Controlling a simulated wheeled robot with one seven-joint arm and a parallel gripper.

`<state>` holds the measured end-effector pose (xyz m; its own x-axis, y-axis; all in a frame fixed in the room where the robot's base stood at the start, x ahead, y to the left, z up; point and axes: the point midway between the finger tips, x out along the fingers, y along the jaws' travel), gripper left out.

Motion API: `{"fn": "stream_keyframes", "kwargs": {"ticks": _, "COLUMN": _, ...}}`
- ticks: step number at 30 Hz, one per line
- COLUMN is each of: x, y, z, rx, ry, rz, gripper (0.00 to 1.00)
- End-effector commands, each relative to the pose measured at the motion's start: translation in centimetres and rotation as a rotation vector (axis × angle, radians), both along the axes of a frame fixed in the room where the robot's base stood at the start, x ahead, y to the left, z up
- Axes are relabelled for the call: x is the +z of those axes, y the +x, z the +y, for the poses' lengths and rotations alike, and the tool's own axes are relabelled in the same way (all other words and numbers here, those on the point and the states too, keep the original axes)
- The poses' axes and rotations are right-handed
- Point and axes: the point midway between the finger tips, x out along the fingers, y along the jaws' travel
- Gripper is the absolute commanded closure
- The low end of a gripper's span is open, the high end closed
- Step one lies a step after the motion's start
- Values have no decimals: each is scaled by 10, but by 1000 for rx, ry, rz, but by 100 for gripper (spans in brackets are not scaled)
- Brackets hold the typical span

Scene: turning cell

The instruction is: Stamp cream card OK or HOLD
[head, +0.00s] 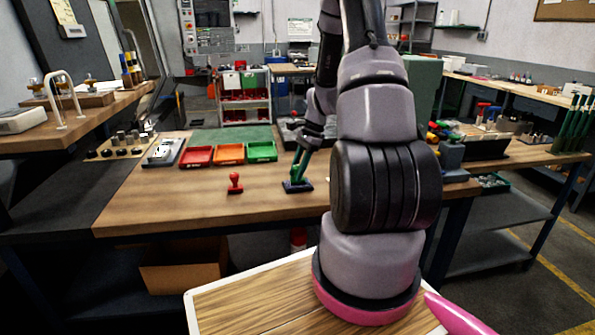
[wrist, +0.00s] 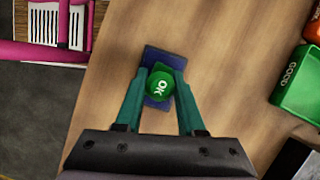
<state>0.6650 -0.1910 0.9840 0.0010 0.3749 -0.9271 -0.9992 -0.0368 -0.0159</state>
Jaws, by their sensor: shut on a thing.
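My gripper (head: 299,172) is low over the wooden bench, shut on a green stamp. In the wrist view the gripper (wrist: 160,88) has one finger on each side of the stamp's round green top (wrist: 159,85), marked OK. A dark blue pad (head: 298,187) lies under the stamp and also shows in the wrist view (wrist: 156,53). The fingers hide the stamp's lower end, so I cannot tell whether it touches the pad. A red stamp (head: 235,184) stands upright on the bench, left of the gripper. I cannot make out a cream card.
Red (head: 196,156), orange (head: 230,153) and green (head: 262,151) trays stand in a row behind the stamps. The green tray reads GOOD in the wrist view (wrist: 300,85). The bench (head: 150,205) is clear at the front left.

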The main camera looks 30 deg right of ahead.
Motion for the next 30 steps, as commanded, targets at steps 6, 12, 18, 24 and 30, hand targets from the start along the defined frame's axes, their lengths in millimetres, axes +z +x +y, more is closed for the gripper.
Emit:
{"fn": "stream_keyframes", "kwargs": {"ticks": 6, "x": -2, "y": -1, "z": 0, "rx": 1, "ry": 0, "rz": 3, "gripper": 97}}
{"fn": "stream_keyframes", "kwargs": {"ticks": 12, "x": 2, "y": -1, "z": 0, "rx": 1, "ry": -1, "rz": 2, "gripper": 97}}
{"fn": "stream_keyframes", "kwargs": {"ticks": 18, "x": 19, "y": 0, "z": 0, "rx": 1, "ry": -1, "rz": 0, "gripper": 97}}
{"fn": "stream_keyframes", "kwargs": {"ticks": 24, "x": 35, "y": 0, "z": 0, "rx": 1, "ry": -1, "rz": 0, "gripper": 97}}
{"fn": "stream_keyframes", "kwargs": {"ticks": 30, "x": 52, "y": 0, "z": 0, "rx": 1, "ry": -1, "rz": 0, "gripper": 97}}
